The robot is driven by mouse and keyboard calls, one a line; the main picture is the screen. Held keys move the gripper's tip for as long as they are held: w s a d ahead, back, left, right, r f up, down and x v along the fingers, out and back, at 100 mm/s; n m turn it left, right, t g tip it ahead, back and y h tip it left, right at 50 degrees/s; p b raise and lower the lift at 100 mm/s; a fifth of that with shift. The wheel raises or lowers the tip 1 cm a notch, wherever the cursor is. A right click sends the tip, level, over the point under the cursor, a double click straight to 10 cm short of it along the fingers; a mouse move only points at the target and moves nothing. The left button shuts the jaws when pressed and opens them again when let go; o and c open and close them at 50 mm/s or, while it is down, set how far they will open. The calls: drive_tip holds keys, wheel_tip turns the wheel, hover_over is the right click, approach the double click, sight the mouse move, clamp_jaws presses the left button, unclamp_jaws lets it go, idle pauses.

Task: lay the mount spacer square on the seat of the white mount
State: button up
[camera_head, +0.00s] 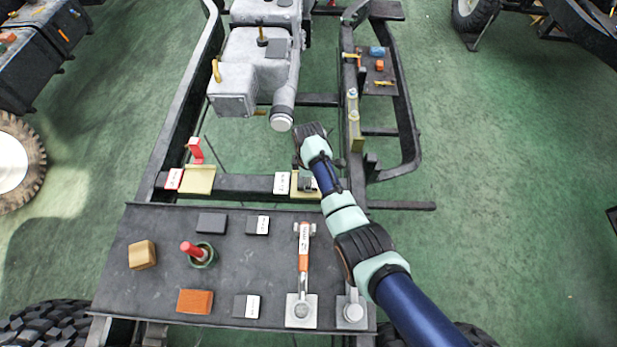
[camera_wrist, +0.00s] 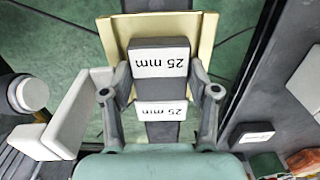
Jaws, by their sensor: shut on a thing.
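The mount spacer (camera_wrist: 160,62) is a dark block with white "25 mm" labels, upside down in the wrist view. My gripper (camera_wrist: 161,80) is shut on it, one finger on each side. The spacer is over the cream-yellow seat of the white mount (camera_wrist: 118,42), looking roughly square to it. I cannot tell whether it touches the seat. The mount's white plate (camera_wrist: 70,112) stands left of the fingers. In the head view, the white mount (camera_head: 298,192) sits right of centre on the cross-beam, with a small dark block shape over it. My arm partly hides this area.
The red mount (camera_head: 198,180) sits further left on the beam. The dark tray (camera_head: 150,290) in front holds several spacer blocks, an orange-handled tool (camera_head: 304,250), a red peg (camera_head: 192,250) and an orange block (camera_head: 195,301). The grey engine (camera_head: 245,75) stands behind the beam.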

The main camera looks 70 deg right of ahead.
drive_tip(key=o, duration=1.3)
drive_tip(key=shift+a, duration=0.1)
drive_tip(key=shift+r, duration=0.1)
wheel_tip(320, 180, up, 7)
drive_tip(key=p, duration=0.7)
